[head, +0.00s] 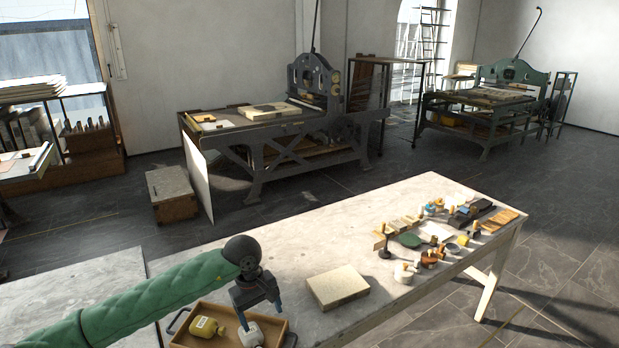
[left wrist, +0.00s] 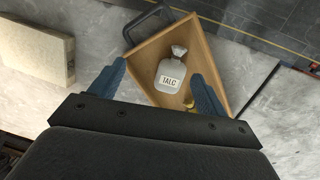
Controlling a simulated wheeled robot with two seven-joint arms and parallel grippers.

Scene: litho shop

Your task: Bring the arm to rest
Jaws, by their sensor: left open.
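My left arm, in a green quilted sleeve, reaches in from the left in the head view. My left gripper (head: 260,312) is open above a wooden tray (head: 187,321) on the pale stone table. In the left wrist view its two blue fingers (left wrist: 152,85) stand wide apart with nothing between them. A white bottle labelled TALC (left wrist: 170,80) lies in the tray below the fingers; it also shows in the head view (head: 251,335). A yellow bottle (head: 206,327) lies beside it in the tray, mostly hidden by a finger in the wrist view. My right gripper is not in view.
A pale stone slab (head: 338,287) lies on the table right of the tray. Several small tools, pots and brushes crowd the table's far right end (head: 430,240). The table between tray and back edge is bare. Two presses (head: 300,130) stand beyond on the dark floor.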

